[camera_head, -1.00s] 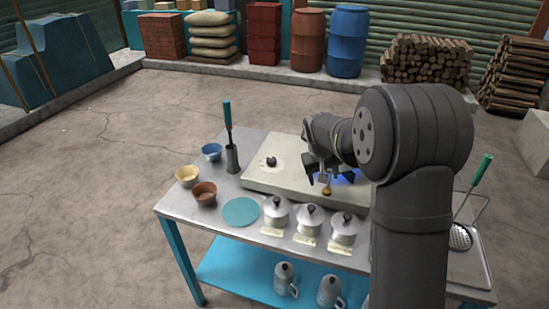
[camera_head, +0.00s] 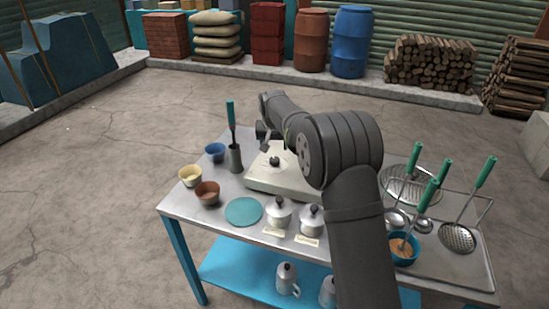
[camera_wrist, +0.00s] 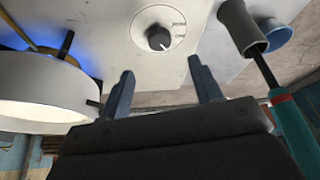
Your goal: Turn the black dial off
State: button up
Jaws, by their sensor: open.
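The black dial (camera_head: 274,161) sits on a round white plate on the left part of the pale stove slab (camera_head: 262,183). In the wrist view the dial (camera_wrist: 158,38) shows beyond my open fingertips, near the middle. My gripper (camera_wrist: 161,72) is open and empty, with its fingers apart and not touching the dial. In the head view my gripper (camera_head: 272,138) is just above and behind the dial. A blue flame glow (camera_wrist: 75,38) shows at the left in the wrist view, beside a white pot (camera_wrist: 40,95); my arm hides that area in the head view.
A grey holder (camera_head: 234,158) with a green-handled utensil stands left of the stove and shows near the right fingertip in the wrist view (camera_wrist: 240,25). Small bowls (camera_head: 207,193), a teal disc (camera_head: 243,211) and lidded pots (camera_head: 278,213) stand around the slab.

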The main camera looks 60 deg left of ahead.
aim_at(275, 159)
jog(key=x, duration=0.9)
jog(key=shift+f, duration=0.1)
jog(key=shift+c, duration=0.2)
jog(key=c, duration=1)
